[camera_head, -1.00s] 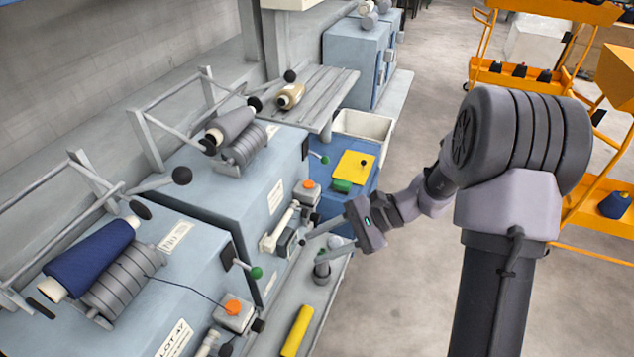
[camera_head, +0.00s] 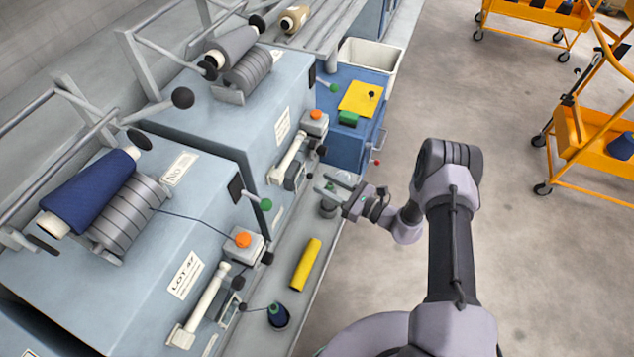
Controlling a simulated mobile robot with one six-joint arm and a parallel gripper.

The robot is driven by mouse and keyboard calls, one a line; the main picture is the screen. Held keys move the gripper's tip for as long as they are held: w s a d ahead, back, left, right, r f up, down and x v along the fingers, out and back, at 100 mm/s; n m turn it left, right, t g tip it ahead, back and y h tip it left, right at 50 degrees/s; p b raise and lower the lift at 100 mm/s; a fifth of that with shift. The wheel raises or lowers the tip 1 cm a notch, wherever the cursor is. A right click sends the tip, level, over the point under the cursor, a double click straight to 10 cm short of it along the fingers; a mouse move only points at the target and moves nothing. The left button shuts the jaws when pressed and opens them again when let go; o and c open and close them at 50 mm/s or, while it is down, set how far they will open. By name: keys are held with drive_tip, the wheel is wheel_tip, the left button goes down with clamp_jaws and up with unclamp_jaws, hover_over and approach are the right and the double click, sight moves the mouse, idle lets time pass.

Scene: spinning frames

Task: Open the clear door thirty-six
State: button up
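No number thirty-six is readable. A small dark-framed box with a pale front (camera_head: 295,176), possibly a clear door, sits on the front of the farther machine (camera_head: 225,115). A similar small box (camera_head: 230,310) sits on the nearer machine (camera_head: 150,240). Whether either front is clear or shut is too small to tell. My gripper (camera_head: 328,184) is over the ledge, just right of the farther box and apart from it. Its fingers point left, are spread and hold nothing visible.
A blue cabinet (camera_head: 345,105) stands beyond. Open floor (camera_head: 480,100) lies to the right.

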drive_tip(key=x, duration=0.3)
drive_tip(key=shift+w+a+b, duration=0.25)
drive_tip(key=shift+a+b, duration=0.05)
clamp_jaws()
idle(1.2)
